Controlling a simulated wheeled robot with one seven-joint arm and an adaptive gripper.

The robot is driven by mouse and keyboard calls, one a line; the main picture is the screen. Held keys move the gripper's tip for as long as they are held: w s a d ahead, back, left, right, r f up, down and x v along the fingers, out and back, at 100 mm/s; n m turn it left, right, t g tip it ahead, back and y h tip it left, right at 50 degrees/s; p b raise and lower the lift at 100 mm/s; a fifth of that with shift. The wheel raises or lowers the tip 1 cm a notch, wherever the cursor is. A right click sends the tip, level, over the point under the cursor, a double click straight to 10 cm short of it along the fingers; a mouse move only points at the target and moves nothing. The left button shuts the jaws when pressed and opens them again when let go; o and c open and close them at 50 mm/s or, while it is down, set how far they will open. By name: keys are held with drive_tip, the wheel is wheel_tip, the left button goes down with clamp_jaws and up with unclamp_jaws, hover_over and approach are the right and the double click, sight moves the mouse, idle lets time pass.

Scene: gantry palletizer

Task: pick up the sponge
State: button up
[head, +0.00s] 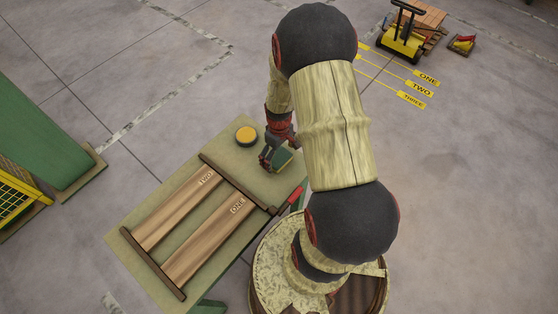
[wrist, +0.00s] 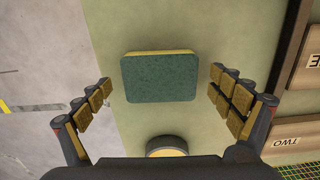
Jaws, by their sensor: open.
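The sponge (wrist: 158,80) is a dark green block with a yellow layer along its far edge. It lies flat on the pale green tabletop in the wrist view. My gripper (wrist: 160,88) is open, with one finger on each side of the sponge and a gap on both sides. The fingers do not touch it. I cannot tell exactly how high they are above the table. In the head view the sponge (head: 284,158) shows as a small green patch below my wrist, partly hidden by my gripper.
A round yellow-topped object (head: 246,134) stands on the green table (head: 150,208) near the sponge. A wooden rack (head: 182,186) with planks marked ONE and TWO lies on the table, with a red-handled item (head: 291,200) at its end. A green post (head: 45,140) stands at left.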

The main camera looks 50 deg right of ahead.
drive_tip(key=shift+r, duration=0.1)
drive_tip(key=shift+c, duration=0.3)
drive_tip(key=c, duration=0.7)
drive_tip(key=shift+c, duration=0.2)
drive_tip(key=shift+r, duration=0.1)
drive_tip(key=shift+r+p, duration=0.4)
drive_tip(key=shift+r, duration=0.25)
drive_tip(key=s+a+r+p, duration=0.4)
drive_tip(key=s+r, duration=0.7)
drive_tip(key=s, duration=0.2)
drive_tip(key=shift+s+a+r+p, duration=0.2)
drive_tip(key=shift+r+p, duration=0.05)
drive_tip(key=shift+p, duration=0.1)
